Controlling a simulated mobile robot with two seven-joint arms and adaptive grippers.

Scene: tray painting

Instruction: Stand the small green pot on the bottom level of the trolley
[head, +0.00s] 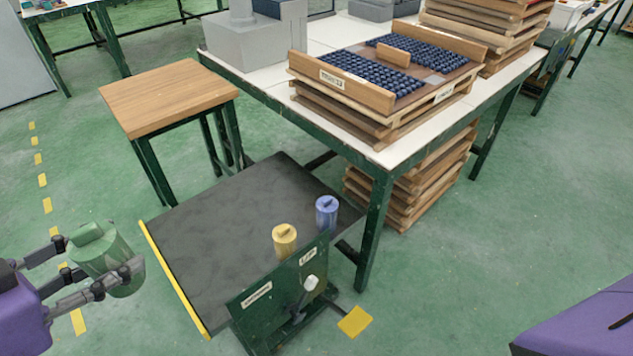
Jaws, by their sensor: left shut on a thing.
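The small green pot (112,266) is in my left gripper (98,256) at the lower left of the head view. The gripper's two fingers are shut on either side of it. The pot is tilted and held in the air, left of a dark platform (215,215) with a yellow front-left edge. A yellow pot (285,243) and a blue pot (327,214) stand at the platform's right side. I cannot clearly tell a trolley with separate levels in this view. My right gripper is out of view.
A green panel (270,300) with a white-knobbed lever stands at the platform's near right. A wooden-topped stand (170,98) is behind the platform. A white-topped table (385,155) carries stacked wooden trays (345,88). Most of the platform is bare.

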